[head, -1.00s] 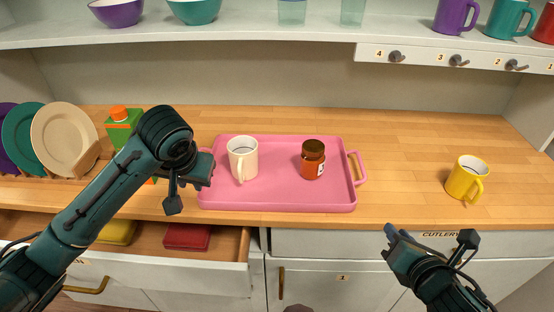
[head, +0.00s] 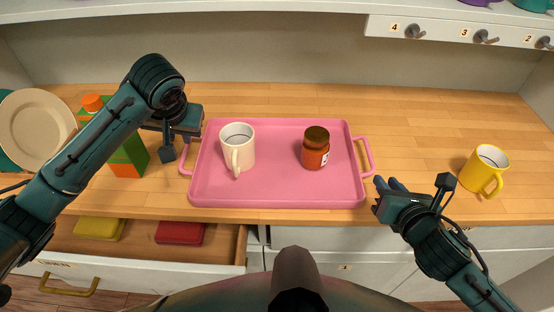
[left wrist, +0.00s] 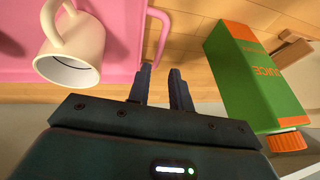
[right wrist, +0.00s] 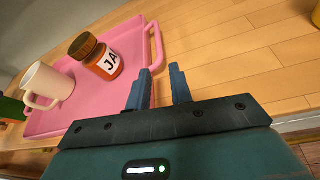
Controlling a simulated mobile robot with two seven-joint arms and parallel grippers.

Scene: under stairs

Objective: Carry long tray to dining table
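The long pink tray (head: 280,185) lies flat on the wooden counter, carrying a cream mug (head: 238,150) and a brown-lidded jam jar (head: 315,149), both upright. It has a handle at each end. My left gripper (left wrist: 160,82) is open and empty by the tray's left handle (left wrist: 154,45), which lies just beyond its fingertips. In the head view its fingers are mostly hidden. My right gripper (right wrist: 160,80) is open and empty, with the right handle (right wrist: 155,45) just ahead of its fingers. In the head view it is at the counter's front edge. The dining table is not in view.
A green juice carton (head: 130,157) stands behind my left arm, near a plate (head: 37,128). A yellow mug (head: 484,170) stands to the right. An open drawer (head: 140,262) below holds yellow and red items. Counter behind the tray is clear.

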